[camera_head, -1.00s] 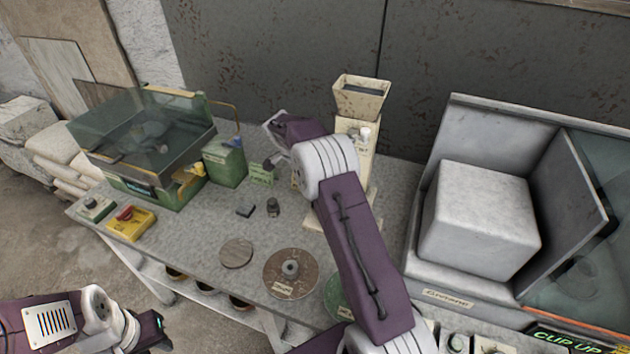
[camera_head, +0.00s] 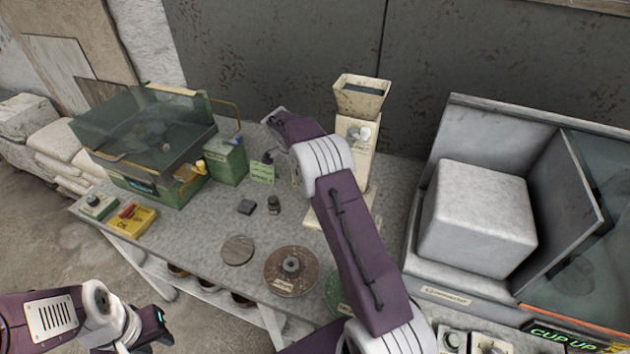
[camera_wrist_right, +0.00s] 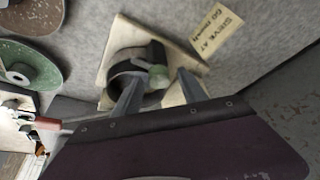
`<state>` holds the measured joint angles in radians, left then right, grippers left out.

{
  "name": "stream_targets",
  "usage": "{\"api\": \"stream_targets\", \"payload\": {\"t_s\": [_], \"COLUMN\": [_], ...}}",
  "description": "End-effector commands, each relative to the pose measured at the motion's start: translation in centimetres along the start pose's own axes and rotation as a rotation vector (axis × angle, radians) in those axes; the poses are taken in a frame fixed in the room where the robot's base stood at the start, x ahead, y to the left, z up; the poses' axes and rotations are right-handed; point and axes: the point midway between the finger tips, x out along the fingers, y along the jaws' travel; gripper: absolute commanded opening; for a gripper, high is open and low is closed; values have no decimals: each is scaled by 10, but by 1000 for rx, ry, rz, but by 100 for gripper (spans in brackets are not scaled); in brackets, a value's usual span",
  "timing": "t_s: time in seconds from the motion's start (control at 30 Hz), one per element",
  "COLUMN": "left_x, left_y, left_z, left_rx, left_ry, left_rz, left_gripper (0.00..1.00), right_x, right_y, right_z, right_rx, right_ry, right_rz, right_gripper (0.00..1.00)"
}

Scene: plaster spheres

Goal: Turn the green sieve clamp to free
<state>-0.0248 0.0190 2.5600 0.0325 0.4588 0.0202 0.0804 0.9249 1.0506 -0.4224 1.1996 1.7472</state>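In the right wrist view, a green clamp knob (camera_wrist_right: 158,76) sits beside a dark ring (camera_wrist_right: 122,72) on a cream plate (camera_wrist_right: 108,62). My right gripper (camera_wrist_right: 160,84) has its two fingers apart, with the green knob showing between their tips. I cannot tell whether they touch it. In the head view my right arm reaches over the bench to the back, and its own links hide the gripper and clamp. My left gripper (camera_head: 158,326) is at the lower left, in front of the bench; its finger opening does not show clearly.
A card reading "SIEVE AT 60 MICRON" (camera_wrist_right: 214,29) lies by the plate. A cream hopper machine (camera_head: 361,97) stands close right of my right wrist. A green machine with a clear lid (camera_head: 145,135) is at left, a grey cabinet (camera_head: 470,290) at right. Round discs (camera_head: 291,283) lie at the front.

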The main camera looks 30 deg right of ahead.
Motion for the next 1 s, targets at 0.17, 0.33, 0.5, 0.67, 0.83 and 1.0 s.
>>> {"api": "stream_targets", "payload": {"t_s": [0.17, 0.33, 0.5, 0.67, 0.83, 1.0], "left_x": [0, 1, 2, -1, -2, -2], "left_y": [0, 0, 0, 0, 0, 0], "left_z": [0, 0, 0, 0, 0, 0], "left_rx": [0, 0, 0, 0, 0, 0], "left_ry": [0, 0, 0, 0, 0, 0], "left_rz": [0, 0, 0, 0, 0, 0], "left_gripper": [31, 31, 31, 31, 31, 31], "right_x": [1, -5, -42, -75, -90, -91], "right_y": [1, 0, -1, 0, 0, 0], "right_z": [0, 0, 1, 1, 1, 1], "right_rx": [-1, -1, -1, -1, -1, -1], "right_ry": [0, 1, 1, 0, 0, 1], "right_rz": [2, 0, -4, -2, 1, 2], "right_gripper": [50, 50, 50, 50, 50, 50]}}
